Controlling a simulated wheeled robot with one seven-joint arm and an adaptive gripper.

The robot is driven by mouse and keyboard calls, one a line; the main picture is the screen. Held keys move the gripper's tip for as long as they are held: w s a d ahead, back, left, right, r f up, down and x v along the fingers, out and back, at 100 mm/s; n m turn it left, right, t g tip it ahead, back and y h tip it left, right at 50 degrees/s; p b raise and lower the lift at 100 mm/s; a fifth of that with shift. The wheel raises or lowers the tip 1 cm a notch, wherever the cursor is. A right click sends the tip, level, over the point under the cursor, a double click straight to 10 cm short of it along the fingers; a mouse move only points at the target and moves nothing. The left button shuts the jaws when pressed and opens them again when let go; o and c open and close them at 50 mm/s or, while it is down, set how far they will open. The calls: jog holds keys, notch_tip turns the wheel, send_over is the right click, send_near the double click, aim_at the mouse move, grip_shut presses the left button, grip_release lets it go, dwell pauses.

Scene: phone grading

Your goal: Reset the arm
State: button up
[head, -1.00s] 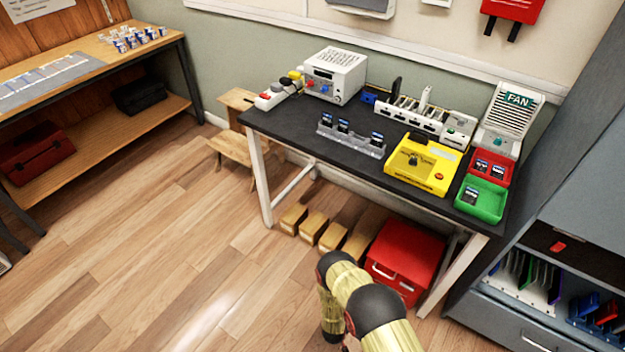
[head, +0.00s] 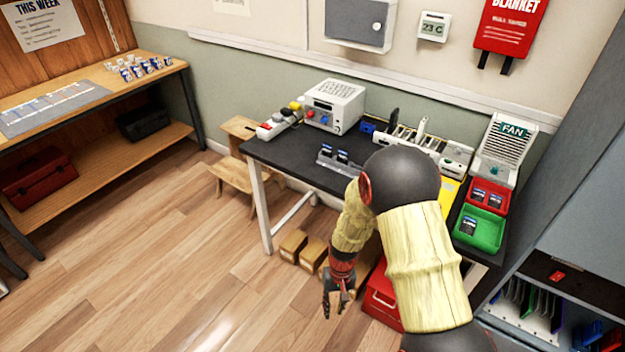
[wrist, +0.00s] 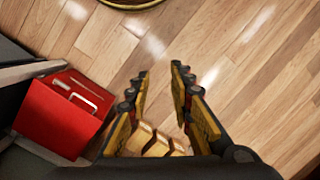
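My arm rises from the lower right of the head view and bends down in front of the table. My gripper (head: 338,300) hangs at its end, in front of the black-topped table (head: 285,152) and below its top. In the wrist view my gripper (wrist: 160,80) shows two fingers spread apart with only wooden floor between their tips. It is open and empty. My arm hides the middle of the table, including most of the yellow device (head: 449,194).
A red box (head: 382,300) stands under the table beside my gripper, with several cardboard boxes (head: 292,245) to its left. It also shows in the wrist view (wrist: 58,122). Green (head: 480,228) and red trays (head: 487,194) sit at the table's right end. Floor at left is clear.

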jog(key=s+d+r+t+p, duration=0.1)
jog(key=s+d+r, duration=0.3)
jog(key=r, duration=1.2)
jog(key=s+d+r+m+t+p, duration=0.1)
jog(key=s+d+r+t, duration=0.3)
jog(key=r, duration=1.2)
jog(key=s+d+r+t+p, duration=0.2)
jog(key=s+d+r, duration=0.2)
jog(key=s+r, duration=0.5)
notch_tip(320, 180, up, 7)
jog(key=shift+d+r+m+t+h, duration=0.15)
jog(key=shift+m+t+h, duration=0.15)
jog(key=shift+h, duration=0.1)
jog(key=shift+s, duration=0.1)
